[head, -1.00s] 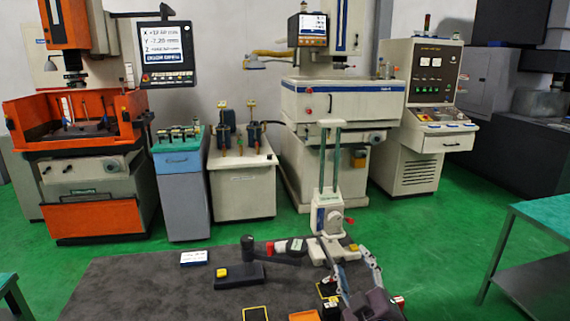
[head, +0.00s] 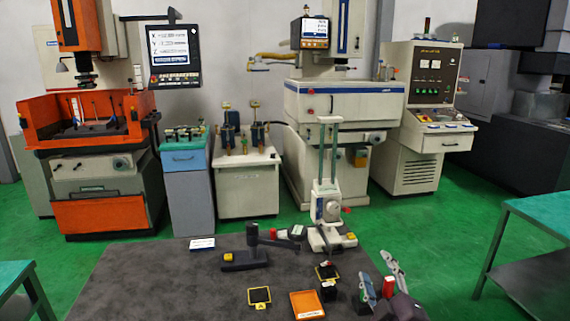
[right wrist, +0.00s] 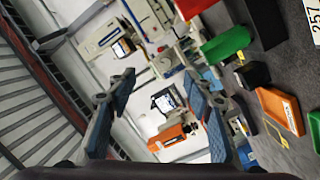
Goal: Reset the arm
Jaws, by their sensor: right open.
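My right gripper (head: 381,279) shows at the lower right of the head view, over the near right part of the dark grey worktop (head: 150,285). Its two grey-blue fingers are spread apart with nothing held between them. A small red block (head: 389,286) shows between the fingers in the picture; its distance from them is unclear. In the right wrist view the open fingers (right wrist: 160,108) frame the distant machines, and the picture is turned sideways. My left gripper is in neither view.
An orange tray (head: 307,304), yellow-framed black pad (head: 259,296), dark lever tool (head: 244,260) and upright press (head: 330,215) stand on the worktop. Its left part is mostly clear. Green-topped tables flank it, at right (head: 545,213) and left. Machines stand behind.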

